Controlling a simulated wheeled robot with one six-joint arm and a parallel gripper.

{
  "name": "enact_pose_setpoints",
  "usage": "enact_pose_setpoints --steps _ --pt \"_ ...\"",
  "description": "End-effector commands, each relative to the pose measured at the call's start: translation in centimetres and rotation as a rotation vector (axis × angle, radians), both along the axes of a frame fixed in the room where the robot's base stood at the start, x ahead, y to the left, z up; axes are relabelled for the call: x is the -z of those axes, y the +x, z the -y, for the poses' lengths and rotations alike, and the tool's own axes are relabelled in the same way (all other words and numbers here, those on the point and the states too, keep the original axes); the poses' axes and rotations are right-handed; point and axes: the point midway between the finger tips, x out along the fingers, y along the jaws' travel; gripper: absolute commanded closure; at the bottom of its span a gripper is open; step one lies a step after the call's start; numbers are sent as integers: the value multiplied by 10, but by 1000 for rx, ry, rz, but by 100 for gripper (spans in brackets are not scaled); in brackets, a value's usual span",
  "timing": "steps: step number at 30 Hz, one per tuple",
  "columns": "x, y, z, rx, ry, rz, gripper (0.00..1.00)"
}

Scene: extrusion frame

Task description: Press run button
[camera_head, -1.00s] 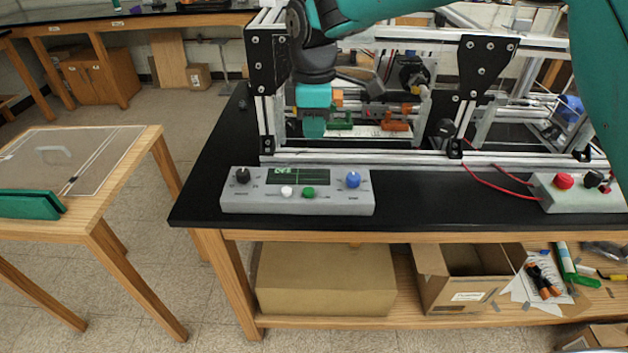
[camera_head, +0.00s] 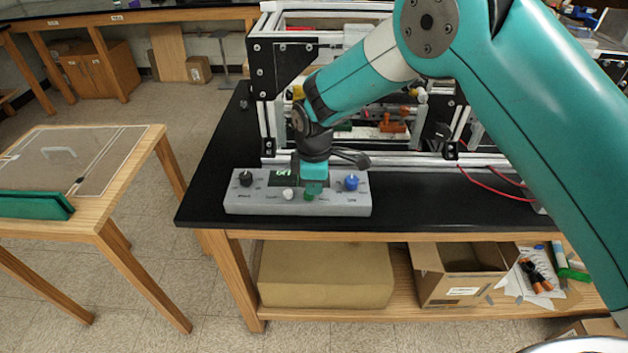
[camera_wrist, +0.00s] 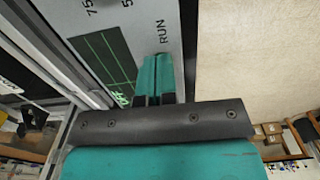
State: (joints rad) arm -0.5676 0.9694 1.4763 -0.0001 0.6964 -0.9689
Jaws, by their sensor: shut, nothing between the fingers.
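The grey control box (camera_head: 240,204) lies on the black table top, with a black knob (camera_head: 246,179), a white button (camera_head: 288,194), a green button (camera_head: 309,195) and a blue knob (camera_head: 351,183). My gripper (camera_head: 312,188) points down over the box at the green button, its fingers together and empty. In the wrist view the teal fingertips (camera_wrist: 157,62) lie beside the printed word RUN (camera_wrist: 162,32) and hide the button there. I cannot tell whether they touch it. The display (camera_head: 281,180) is partly hidden by my gripper.
The aluminium extrusion frame (camera_head: 262,90) stands just behind the box. Red cables (camera_head: 495,186) run along the table at the right. A side table (camera_head: 110,170) stands at the left. Cardboard boxes (camera_head: 325,275) sit on the shelf below. The table's front edge is close to the box.

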Motion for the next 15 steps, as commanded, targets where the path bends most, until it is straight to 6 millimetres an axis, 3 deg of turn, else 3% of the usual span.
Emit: enact_pose_setpoints --steps 11,15 --pt "3 0 0 0 0 1 100" --pt "15 0 0 0 0 0 100"
